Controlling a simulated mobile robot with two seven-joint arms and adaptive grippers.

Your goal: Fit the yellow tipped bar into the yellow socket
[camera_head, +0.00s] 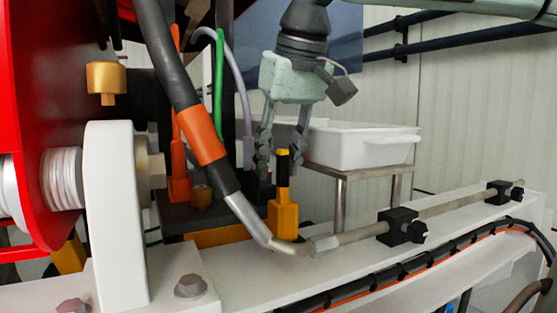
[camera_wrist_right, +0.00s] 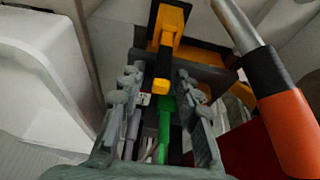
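The yellow tipped bar (camera_head: 283,166), black with a yellow end, stands upright with its lower end in the yellow socket (camera_head: 283,217). In the wrist view the bar (camera_wrist_right: 161,88) points toward the camera from the yellow socket (camera_wrist_right: 170,20); how deep it sits cannot be told. My right gripper (camera_head: 281,150) is above the socket, pointing down, with its fingers spread. In the wrist view the yellow tip shows between the open fingers of the right gripper (camera_wrist_right: 157,78), with gaps on both sides. My left gripper is not in view.
An orange socket (camera_head: 179,187) with an orange bar and a green bar (camera_head: 219,85) stand left. A thick hose with an orange band (camera_head: 204,145) crosses in front. A white bin (camera_head: 355,146) is behind right. A metal rod with black clamps (camera_head: 398,227) lies along the white beam.

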